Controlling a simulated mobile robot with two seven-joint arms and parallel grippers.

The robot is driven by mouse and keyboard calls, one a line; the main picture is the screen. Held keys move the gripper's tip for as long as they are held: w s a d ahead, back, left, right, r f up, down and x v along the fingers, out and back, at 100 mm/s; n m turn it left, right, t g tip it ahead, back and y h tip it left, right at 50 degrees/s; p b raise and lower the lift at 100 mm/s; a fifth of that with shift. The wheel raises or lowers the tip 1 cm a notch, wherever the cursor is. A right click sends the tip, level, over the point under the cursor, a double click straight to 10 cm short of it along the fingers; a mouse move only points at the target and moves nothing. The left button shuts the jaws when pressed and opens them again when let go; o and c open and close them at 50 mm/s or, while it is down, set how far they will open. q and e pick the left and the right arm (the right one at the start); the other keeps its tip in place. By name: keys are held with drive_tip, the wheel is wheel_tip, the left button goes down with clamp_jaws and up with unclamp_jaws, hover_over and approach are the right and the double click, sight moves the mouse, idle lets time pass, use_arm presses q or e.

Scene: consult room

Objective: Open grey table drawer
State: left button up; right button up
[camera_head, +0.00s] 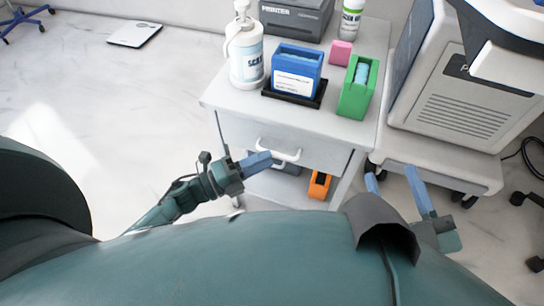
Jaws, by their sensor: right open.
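The grey table (215,97) stands at centre, with a drawer (325,152) under its top. The drawer front looks flush with the table, so it appears closed. Its pale bar handle (280,152) is on the front. My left gripper (268,159) is just left of the handle, its blue fingers pointing right towards it. The fingers overlap in this view, so I cannot tell their gap or whether they touch the handle. My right gripper (396,180) is open and empty, right of the table, with its blue fingers apart.
On the table stand a white pump bottle (246,62), a blue box (296,70), a green box (357,88), a pink block (340,53) and a printer (295,17). An orange object (319,184) lies below the drawer. A grey machine (455,100) on a cart stands right.

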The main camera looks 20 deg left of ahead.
use_arm(q)
drive_tip(key=shift+x, duration=1.55)
clamp_jaws()
